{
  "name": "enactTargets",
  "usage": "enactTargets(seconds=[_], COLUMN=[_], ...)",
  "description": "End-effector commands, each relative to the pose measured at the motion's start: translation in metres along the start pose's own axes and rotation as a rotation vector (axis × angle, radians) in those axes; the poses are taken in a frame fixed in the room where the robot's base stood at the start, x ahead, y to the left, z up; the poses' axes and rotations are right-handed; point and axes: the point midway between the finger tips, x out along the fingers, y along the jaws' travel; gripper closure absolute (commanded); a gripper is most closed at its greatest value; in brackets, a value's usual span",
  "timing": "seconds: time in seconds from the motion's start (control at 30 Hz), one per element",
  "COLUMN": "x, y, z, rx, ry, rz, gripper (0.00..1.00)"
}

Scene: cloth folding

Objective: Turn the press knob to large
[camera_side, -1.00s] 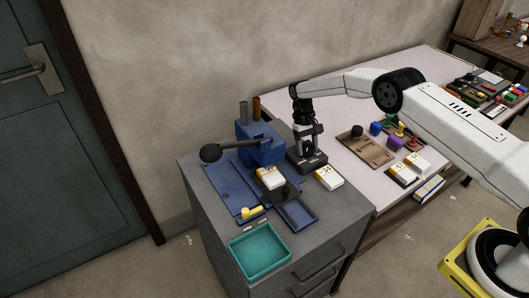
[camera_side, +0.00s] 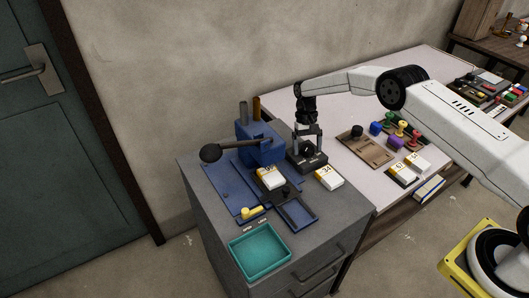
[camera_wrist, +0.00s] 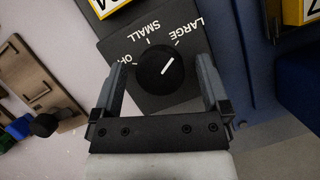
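The black press knob (camera_wrist: 153,70) sits on a dark control box (camera_wrist: 120,48) marked OFF, SMALL and LARGE. Its white pointer line slants up and right, toward the mark by LARGE. My gripper (camera_wrist: 162,66) is open, with one finger on each side of the knob and a visible gap to it. In the side view my gripper (camera_side: 308,136) hangs just above the knob (camera_side: 307,149) on its box (camera_side: 306,163). Nothing is held.
A blue press (camera_side: 262,145) with a long lever (camera_side: 210,152) stands left of the box. A card block marked 34 (camera_side: 329,177) lies in front of the box. A teal tray (camera_side: 260,251) is near the cabinet front. Coloured stamps (camera_side: 400,131) and a wooden board (camera_side: 365,148) stand right.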

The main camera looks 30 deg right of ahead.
Motion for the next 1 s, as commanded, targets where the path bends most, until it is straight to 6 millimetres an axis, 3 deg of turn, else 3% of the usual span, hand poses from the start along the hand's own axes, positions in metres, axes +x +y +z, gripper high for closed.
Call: enactTargets(seconds=[0.43,1.0], x=[-0.007,-0.07], y=[0.0,0.0], z=[-0.001,-0.001], rx=[-0.002,-0.001], ry=[0.003,0.002], rz=[0.0,0.0], gripper=[0.0,0.0])
